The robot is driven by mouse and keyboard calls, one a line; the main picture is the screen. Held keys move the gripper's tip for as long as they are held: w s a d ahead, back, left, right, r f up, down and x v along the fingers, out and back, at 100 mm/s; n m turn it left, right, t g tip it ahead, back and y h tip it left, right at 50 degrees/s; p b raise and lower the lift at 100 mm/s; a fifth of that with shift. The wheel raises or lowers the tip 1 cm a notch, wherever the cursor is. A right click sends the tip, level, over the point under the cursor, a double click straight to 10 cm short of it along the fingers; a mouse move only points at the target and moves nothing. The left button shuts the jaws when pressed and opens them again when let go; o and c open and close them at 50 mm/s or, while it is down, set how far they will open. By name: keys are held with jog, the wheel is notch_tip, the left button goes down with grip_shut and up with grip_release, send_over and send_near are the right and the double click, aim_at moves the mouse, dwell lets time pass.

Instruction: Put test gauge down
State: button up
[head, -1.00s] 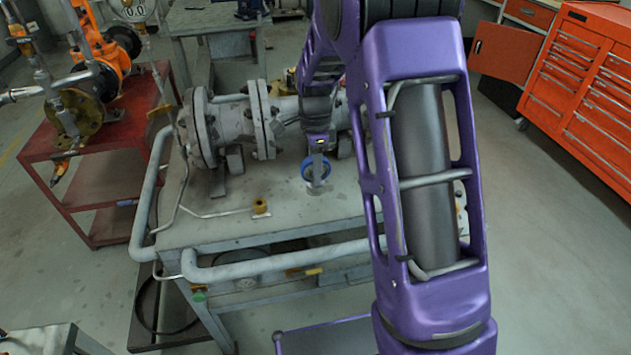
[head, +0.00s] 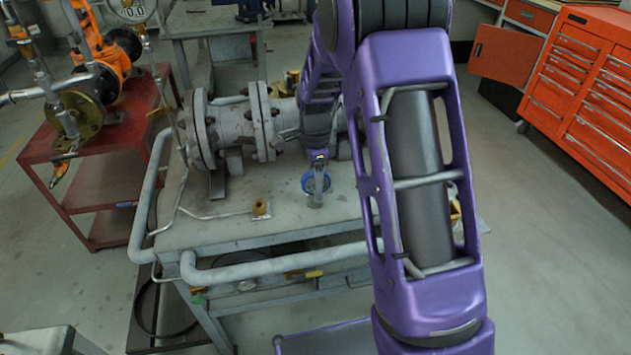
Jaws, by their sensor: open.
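The test gauge (head: 309,187) shows as a small blue-rimmed round thing over the front middle of the grey workbench (head: 225,229). Its lower end is at or just above the bench top; contact is hard to tell. My gripper (head: 320,172) points down at the gauge from above, with its fingers at the blue rim. The jaws are open, with the gauge at or between them; whether they touch it is too small to tell. The gauge's face is partly hidden by the gripper.
The grey flanged valve body (head: 235,125) lies on the bench just behind the gauge. A small brass fitting (head: 260,208) stands to the left. A grey pipe (head: 270,267) runs along the bench front. A red cart (head: 100,190) is left, an orange tool cabinet (head: 590,80) right.

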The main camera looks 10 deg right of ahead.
jog(key=shift+r, duration=0.1)
notch_tip(320, 180, up, 12)
jog(key=shift+r+p, duration=0.1)
jog(key=shift+p, duration=0.9)
